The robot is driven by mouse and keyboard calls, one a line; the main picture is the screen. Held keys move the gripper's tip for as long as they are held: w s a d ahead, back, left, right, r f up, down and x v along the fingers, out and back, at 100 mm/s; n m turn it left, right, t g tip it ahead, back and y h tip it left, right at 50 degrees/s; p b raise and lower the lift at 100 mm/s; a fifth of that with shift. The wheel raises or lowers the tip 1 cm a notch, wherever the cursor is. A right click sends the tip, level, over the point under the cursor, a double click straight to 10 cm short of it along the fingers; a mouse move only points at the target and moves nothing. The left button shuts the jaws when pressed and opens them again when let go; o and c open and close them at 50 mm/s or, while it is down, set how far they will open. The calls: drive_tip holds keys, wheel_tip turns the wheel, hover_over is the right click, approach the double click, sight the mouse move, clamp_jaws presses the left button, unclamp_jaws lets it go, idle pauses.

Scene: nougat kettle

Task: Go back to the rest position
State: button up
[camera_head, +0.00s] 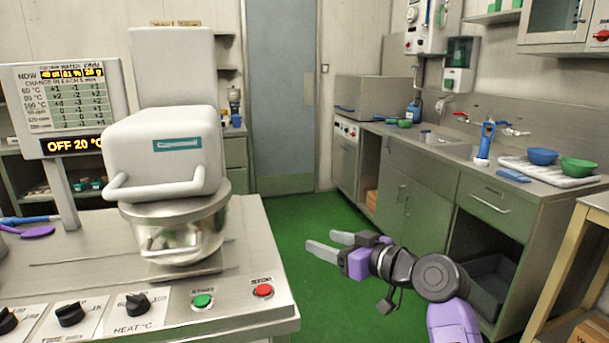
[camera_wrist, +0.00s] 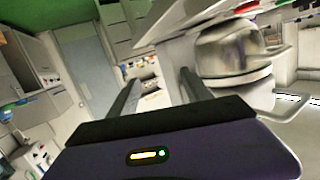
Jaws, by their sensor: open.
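My gripper (camera_head: 326,245) is open and empty. It hangs in the air over the green floor, to the right of the kettle machine, with its two fingers pointing left. In the wrist view its fingers (camera_wrist: 155,95) are spread apart with nothing between them. The white kettle machine (camera_head: 160,150) has a steel bowl (camera_head: 175,230) under its head. The bowl (camera_wrist: 228,50) also shows in the wrist view, beyond the right finger and apart from it. The display (camera_head: 70,146) reads OFF.
The machine's steel counter (camera_head: 262,245) carries a green button (camera_head: 202,300), a red button (camera_head: 263,291) and black knobs (camera_head: 138,304). On the right stand a sink counter (camera_head: 430,145), a tray with bowls (camera_head: 580,182) and a wooden stand (camera_head: 562,262). Green floor (camera_head: 300,215) is free between them.

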drive_tip(key=s+d+f+m+t+h+p, duration=0.1)
drive_tip(key=s+d+f+m+t+h, duration=0.2)
drive_tip(key=s, duration=0.4)
drive_tip(key=s+d+f+m+t+h+p, duration=0.1)
drive_tip(key=s+d+f+m+h, duration=0.3)
drive_tip(key=s, duration=0.3)
drive_tip(key=s+d+f+m+t+h+p, duration=0.1)
drive_tip(key=s+d+f+m+t+h, duration=0.15)
drive_tip(key=s+d, duration=0.4)
drive_tip(key=s+d+r+n+g+h+p, duration=0.1)
drive_tip(key=s+p, duration=0.4)
drive_tip(key=s, duration=3)
drive_tip(key=shift+s+r+n+g, duration=0.45)
drive_tip(key=shift+r+g, duration=0.25)
drive_tip(key=shift+g, duration=0.55)
